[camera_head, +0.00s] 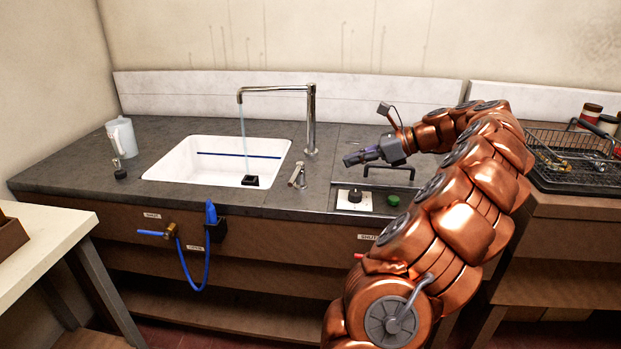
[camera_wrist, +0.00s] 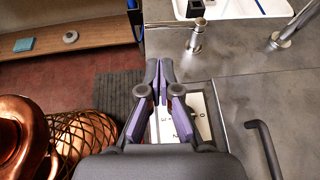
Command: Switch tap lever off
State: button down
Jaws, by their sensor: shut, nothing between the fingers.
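The chrome tap (camera_head: 311,125) stands behind the right of the white sink (camera_head: 165,172), and a stream of water (camera_head: 243,122) falls from its spout. A short metal tap lever (camera_head: 297,176) stands on the grey worktop right of the sink, apart from the tap. It also shows in the wrist view (camera_wrist: 195,36), beyond my fingertips. My gripper (camera_head: 347,160) is shut and empty, to the right of the lever and above the counter, not touching it. In the wrist view my purple-sided fingers (camera_wrist: 160,68) point toward the sink side, over a numbered white plate (camera_wrist: 203,120).
A black bar handle (camera_wrist: 262,150) and a green knob (camera_head: 393,200) are near my gripper. A clear jug (camera_head: 121,137) stands left of the sink. A wire basket (camera_head: 540,168) is at the right. A blue hose (camera_head: 183,265) hangs in front. Worktop around the lever is clear.

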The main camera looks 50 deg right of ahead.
aim_at(295, 178)
jog(key=p+x, duration=0.1)
jog(key=x, duration=1.3)
jog(key=shift+d, duration=0.1)
jog(key=shift+r+p, duration=0.1)
jog(key=shift+p, duration=0.2)
